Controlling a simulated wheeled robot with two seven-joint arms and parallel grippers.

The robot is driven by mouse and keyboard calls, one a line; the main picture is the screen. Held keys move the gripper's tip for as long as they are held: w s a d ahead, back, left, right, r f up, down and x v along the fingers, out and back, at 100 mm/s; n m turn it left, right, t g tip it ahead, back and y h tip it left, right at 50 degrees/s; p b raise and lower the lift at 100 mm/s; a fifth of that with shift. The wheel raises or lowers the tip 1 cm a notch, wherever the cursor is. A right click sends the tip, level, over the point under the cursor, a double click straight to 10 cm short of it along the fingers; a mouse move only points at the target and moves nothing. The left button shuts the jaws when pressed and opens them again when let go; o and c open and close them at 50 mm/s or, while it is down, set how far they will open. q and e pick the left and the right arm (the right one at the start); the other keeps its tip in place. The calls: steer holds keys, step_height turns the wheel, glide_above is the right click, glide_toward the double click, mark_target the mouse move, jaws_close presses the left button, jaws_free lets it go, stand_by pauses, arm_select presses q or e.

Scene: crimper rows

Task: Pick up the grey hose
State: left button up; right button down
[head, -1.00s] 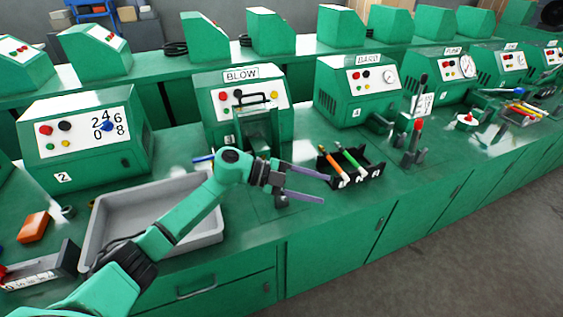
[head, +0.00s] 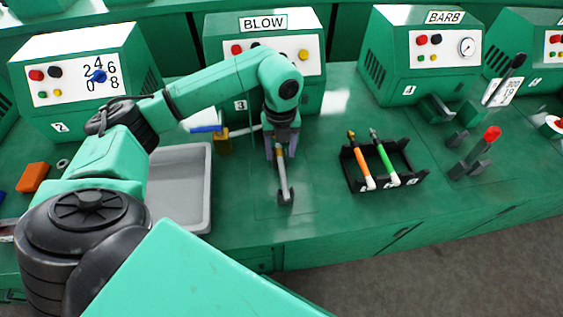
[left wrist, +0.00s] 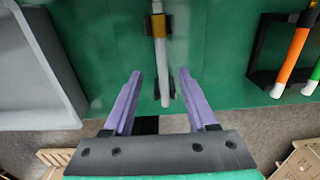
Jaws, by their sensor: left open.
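The grey hose (head: 284,180) with a brass fitting lies in front of the BLOW machine, its near end at a small black support. In the left wrist view the grey hose (left wrist: 161,68) runs lengthwise between the two open fingers (left wrist: 159,76), with gaps on both sides. The hose's far end is partly hidden by the gripper in the head view. My right gripper is not in view.
A black rack (head: 413,180) with an orange hose (head: 362,165) and a green hose (head: 385,162) stands to the right. A grey tray (head: 207,195) is to the left. The BLOW machine (head: 222,25) is close behind. A blue-handled valve (head: 222,142) is beside the gripper.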

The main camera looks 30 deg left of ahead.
mark_target(282, 165)
arm_select(q)
steer(key=f, duration=0.2)
steer(key=f+p, duration=0.2)
steer(key=f, duration=0.1)
steer(key=shift+w+f, duration=0.3)
steer(key=shift+a+f, duration=0.1)
steer(key=shift+f, duration=0.3)
jaws_close()
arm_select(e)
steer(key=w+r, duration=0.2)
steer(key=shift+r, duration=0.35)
